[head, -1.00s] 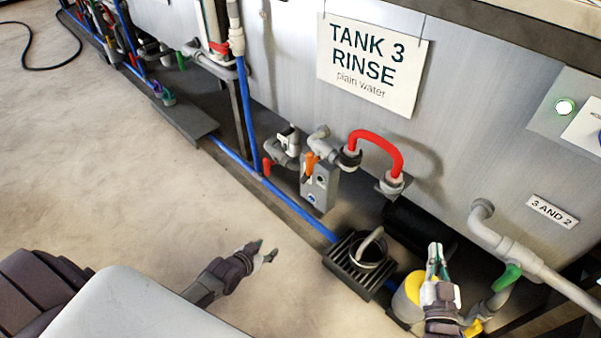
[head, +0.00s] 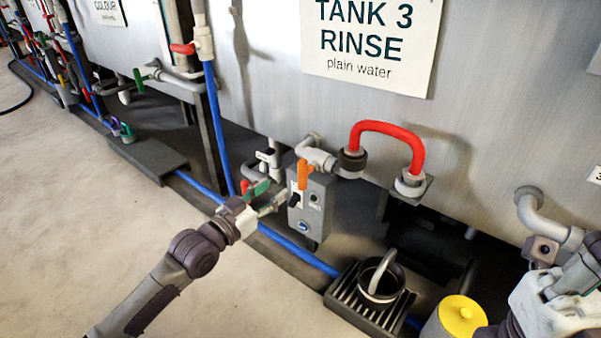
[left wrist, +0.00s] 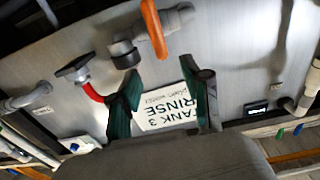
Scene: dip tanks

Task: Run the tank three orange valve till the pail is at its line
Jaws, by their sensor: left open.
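The orange valve handle (head: 304,174) stands upright on a grey pipe by the tank three wall, beside a grey box. It shows large at the top of the left wrist view (left wrist: 154,28). My left gripper (head: 270,196) is open, its fingers apart, just left of the handle and not around it. Its green fingers also show in the left wrist view (left wrist: 163,82). The grey pail (head: 377,287), its handle raised, stands on a slatted grate (head: 342,297). Its line and water level cannot be made out. My right gripper (head: 560,295) is at the right edge, its fingers unclear.
A red hose loop (head: 388,128) is on the wall right of the orange valve. A red handle (head: 245,187) is close behind my left gripper. A yellow-topped container (head: 460,317) stands right of the grate. The floor (head: 90,210) at left is clear.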

